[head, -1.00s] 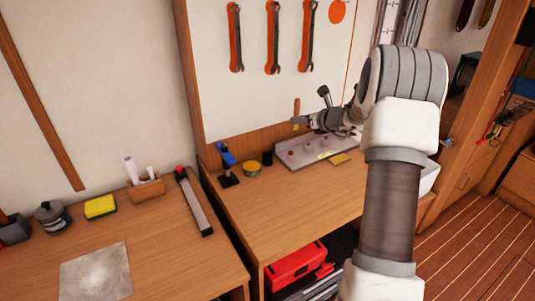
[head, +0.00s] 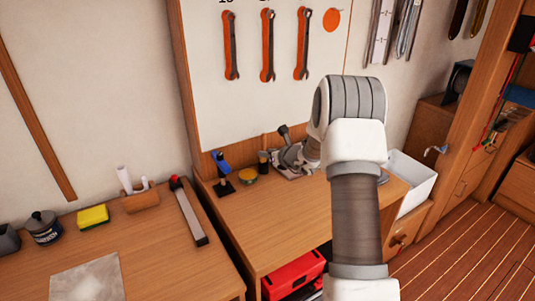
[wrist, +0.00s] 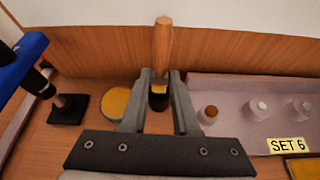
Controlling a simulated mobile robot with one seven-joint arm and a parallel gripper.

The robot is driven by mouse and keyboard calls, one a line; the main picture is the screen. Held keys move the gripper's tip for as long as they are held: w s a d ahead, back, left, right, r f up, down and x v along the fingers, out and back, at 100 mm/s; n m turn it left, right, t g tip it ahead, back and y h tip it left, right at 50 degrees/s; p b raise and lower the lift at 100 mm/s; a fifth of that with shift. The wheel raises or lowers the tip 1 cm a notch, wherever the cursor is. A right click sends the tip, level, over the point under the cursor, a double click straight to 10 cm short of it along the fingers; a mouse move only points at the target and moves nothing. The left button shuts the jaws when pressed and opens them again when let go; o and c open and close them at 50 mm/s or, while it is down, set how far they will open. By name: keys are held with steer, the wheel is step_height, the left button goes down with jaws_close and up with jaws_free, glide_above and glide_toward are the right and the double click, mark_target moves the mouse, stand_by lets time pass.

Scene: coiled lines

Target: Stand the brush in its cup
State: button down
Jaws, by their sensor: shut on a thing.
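The brush, with its pale wooden handle (wrist: 162,42), stands roughly upright between my gripper's fingers (wrist: 160,76) in the wrist view. My gripper is shut on it. The black cup (wrist: 158,103) shows between the fingers, directly under the brush in this view. The brush's lower end meets the cup's mouth in the picture; I cannot tell how deep it sits. In the head view the brush (head: 263,155) is small at the back of the right bench, and my arm hides part of the area around it.
A grey rack labelled SET 6 (wrist: 245,97) with several knobs stands close right of the cup. A round yellow-topped tin (wrist: 115,101) and a blue device on a black base (wrist: 68,109) are to its left. The wooden back panel (wrist: 100,45) rises just behind.

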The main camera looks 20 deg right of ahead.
steer(key=shift+f+b, duration=0.35)
steer(key=shift+b, duration=0.15)
steer(key=c, duration=0.7)
jaws_free()
steer(key=shift+r, duration=0.1)
steer(key=shift+o, duration=0.2)
